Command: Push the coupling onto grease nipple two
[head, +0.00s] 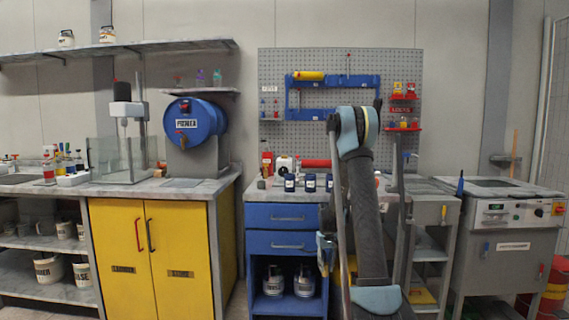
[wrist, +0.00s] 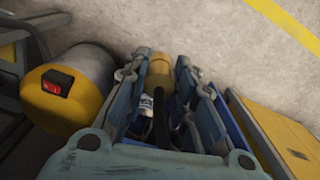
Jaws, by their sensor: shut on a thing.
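In the wrist view my gripper (wrist: 163,72) points down toward the floor, its two blue-grey fingers a little apart. A dark, curved, hose-like piece (wrist: 159,112) runs between them, and I take it to belong to the coupling that the gripper is shut on. The coupling's own end is hidden by the fingers. A yellow-tan rounded part (wrist: 160,68) shows between and beyond the fingertips; I cannot tell if they touch it. I cannot make out grease nipple two in either view. In the head view my arm hides the area before the bench.
In the wrist view a yellow-capped cylinder with a red switch (wrist: 57,83) is close on the left, and a yellow panel (wrist: 270,130) on the right. Bare floor (wrist: 200,25) lies beyond. In the head view a blue drawer cabinet (head: 283,216) and a grey machine (head: 505,235) flank my arm.

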